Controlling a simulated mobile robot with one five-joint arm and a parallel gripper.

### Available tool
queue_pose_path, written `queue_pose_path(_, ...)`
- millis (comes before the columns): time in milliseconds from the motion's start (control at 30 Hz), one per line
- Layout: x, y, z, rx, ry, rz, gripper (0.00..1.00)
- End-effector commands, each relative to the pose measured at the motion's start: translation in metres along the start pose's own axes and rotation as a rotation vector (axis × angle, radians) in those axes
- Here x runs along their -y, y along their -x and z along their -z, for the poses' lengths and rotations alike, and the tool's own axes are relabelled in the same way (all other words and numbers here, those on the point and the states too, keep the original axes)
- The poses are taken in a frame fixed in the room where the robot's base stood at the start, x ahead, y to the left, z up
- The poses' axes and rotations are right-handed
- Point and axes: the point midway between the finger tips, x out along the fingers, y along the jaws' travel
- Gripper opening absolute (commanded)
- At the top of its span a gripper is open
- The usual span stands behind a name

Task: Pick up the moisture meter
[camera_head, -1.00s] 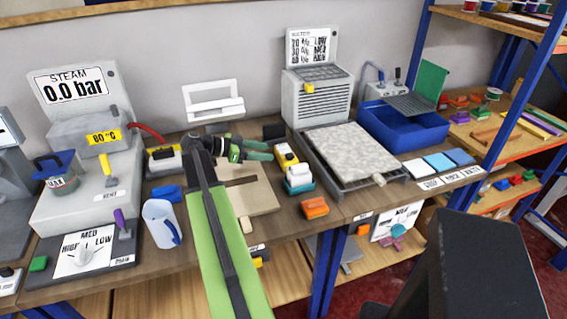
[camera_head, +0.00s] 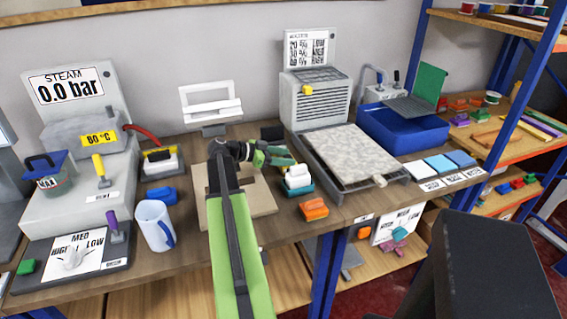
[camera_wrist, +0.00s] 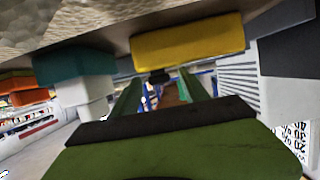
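A yellow block-shaped thing (camera_wrist: 188,42), which looks like the moisture meter, lies just ahead of my fingers in the wrist view. In the head view my gripper mostly covers it. My gripper (camera_head: 286,156) is low over the bench, with its green fingers pointing right. In the wrist view the two green fingers (camera_wrist: 162,92) are apart, and nothing is clearly held between them. Whether they touch the yellow thing I cannot tell.
A white-and-teal block (camera_head: 298,180) and an orange block (camera_head: 314,208) stand close by. A grey slab tray (camera_head: 385,181) is to the right. A beige board (camera_head: 262,198) lies under my arm. A white jug (camera_head: 153,226) stands at left.

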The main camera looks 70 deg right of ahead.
Motion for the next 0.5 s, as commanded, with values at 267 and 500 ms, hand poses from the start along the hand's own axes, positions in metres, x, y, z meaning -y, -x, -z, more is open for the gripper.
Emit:
queue_pose_path(267,-0.0001,0.0006,0.0000,0.000,0.000,0.000,0.16)
queue_pose_path(500,0.0000,0.0009,-0.0001,0.000,0.000,0.000,0.00)
